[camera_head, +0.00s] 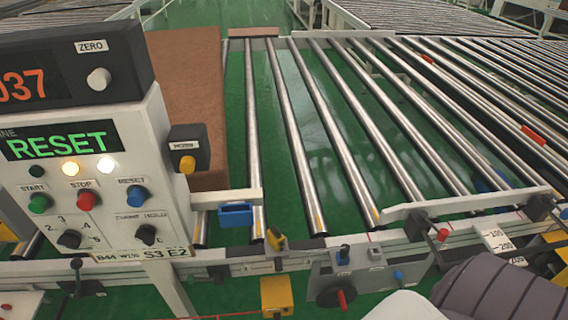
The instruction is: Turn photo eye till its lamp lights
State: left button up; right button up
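A small yellow-and-black unit (276,239) sits tilted on the front rail of the conveyor and may be the photo eye. I cannot make out a lit lamp on it. A yellow box (277,296) hangs below it, with a thin red line at its left. A dark ribbed part of my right arm (500,292) fills the bottom right corner. Neither gripper shows, and nothing is seen touching the yellow-and-black unit.
A control panel (90,185) at left shows RESET, with one yellow and one white lamp lit. A brown mattress block (188,85) lies behind it. Steel rollers (330,130) extend right. A grey box (335,280) with a red-handled crank stands at the front.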

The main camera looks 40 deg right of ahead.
aim_at(275, 238)
jog(key=z, duration=0.95)
jog(key=k+l, duration=0.05)
jog(key=l, duration=0.05)
